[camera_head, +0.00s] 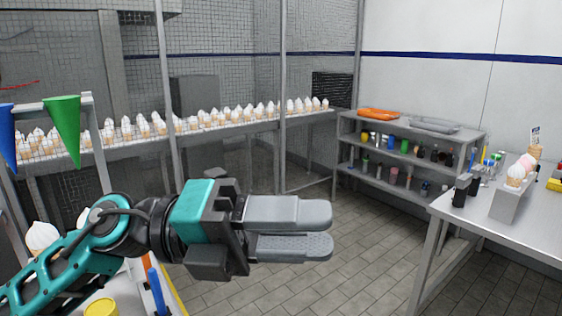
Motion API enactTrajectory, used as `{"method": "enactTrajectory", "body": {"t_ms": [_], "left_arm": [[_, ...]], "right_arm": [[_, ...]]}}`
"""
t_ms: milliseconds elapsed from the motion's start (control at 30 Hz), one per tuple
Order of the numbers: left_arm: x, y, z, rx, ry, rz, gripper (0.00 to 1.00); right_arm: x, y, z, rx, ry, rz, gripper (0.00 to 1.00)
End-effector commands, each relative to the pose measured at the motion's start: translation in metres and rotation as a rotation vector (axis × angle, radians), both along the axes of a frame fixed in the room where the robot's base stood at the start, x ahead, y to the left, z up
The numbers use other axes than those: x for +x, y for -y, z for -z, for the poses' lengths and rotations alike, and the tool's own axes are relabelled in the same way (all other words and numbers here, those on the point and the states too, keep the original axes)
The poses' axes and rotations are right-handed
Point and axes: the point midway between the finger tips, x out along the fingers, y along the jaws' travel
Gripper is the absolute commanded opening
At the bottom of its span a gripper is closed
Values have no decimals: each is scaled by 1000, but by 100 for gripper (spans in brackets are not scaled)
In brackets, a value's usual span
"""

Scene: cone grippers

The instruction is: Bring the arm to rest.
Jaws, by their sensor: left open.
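My left arm (65,262) comes in from the lower left, in teal and black. My left gripper (330,233) points to the right, with its two grey fingers apart and nothing between them. It is in the air, with the tiled floor behind and below it. My right gripper does not show.
A table (455,216) on the right bears a cone holder (510,203) and black containers (460,190). A grey shelf (400,174) with bottles and trays stands behind. A long counter (110,160) bears many cones. A yellow cup (100,307) is at lower left. Floor (330,285) is clear.

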Motion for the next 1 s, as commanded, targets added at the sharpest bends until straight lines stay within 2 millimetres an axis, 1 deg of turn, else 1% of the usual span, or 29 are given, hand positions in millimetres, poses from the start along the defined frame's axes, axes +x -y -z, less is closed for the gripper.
{"method": "enactTrajectory", "body": {"t_ms": [33, 100, 167, 200, 267, 300, 367, 400, 467, 500, 567, 600, 633, 667, 700, 733, 767, 800, 867, 900, 967, 1000], "left_arm": [[4, -1, -11, -130, -88, -43, 41], [16, -8, -26, -295, -205, -123, 41], [31, -20, -33, -426, -313, -206, 41], [43, -30, -35, -505, -389, -268, 41], [61, -47, -31, -614, -509, -369, 41], [73, -60, -24, -679, -593, -441, 41], [90, -80, -9, -765, -721, -556, 41], [100, -94, 7, -811, -810, -638, 41], [112, -116, 34, -870, -947, -764, 41], [117, -130, 56, -898, -1041, -853, 41], [120, -150, 92, -926, -1183, -989, 41], [118, -162, 119, -936, -1281, -1080, 41], [114, -171, 139, -936, -1354, -1151, 41], [109, -179, 160, -931, -1427, -1222, 41], [99, -188, 188, -919, -1525, -1313, 41], [90, -194, 208, -902, -1596, -1380, 41], [79, -200, 226, -882, -1662, -1442, 41], [65, -206, 248, -852, -1746, -1516, 41], [43, -212, 274, -803, -1850, -1611, 41], [30, -215, 289, -770, -1911, -1665, 41], [10, -218, 307, -719, -1991, -1736, 41], [-4, -220, 317, -683, -2041, -1777, 41]], "right_arm": [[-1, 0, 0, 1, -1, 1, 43], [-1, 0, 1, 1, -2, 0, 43], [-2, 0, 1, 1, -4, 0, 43], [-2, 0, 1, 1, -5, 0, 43], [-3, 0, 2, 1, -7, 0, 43], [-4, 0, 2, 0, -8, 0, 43], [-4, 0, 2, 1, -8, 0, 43], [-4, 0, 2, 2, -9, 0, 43], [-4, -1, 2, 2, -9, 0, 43], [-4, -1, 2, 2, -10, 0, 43], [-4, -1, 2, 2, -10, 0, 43], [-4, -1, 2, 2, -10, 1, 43], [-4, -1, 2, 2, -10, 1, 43], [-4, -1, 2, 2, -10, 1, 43], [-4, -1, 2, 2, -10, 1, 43], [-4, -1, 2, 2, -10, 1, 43], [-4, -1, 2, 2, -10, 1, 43], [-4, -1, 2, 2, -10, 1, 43], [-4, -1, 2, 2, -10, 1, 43], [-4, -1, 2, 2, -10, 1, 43], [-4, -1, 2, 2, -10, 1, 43], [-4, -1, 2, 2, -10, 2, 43]]}}
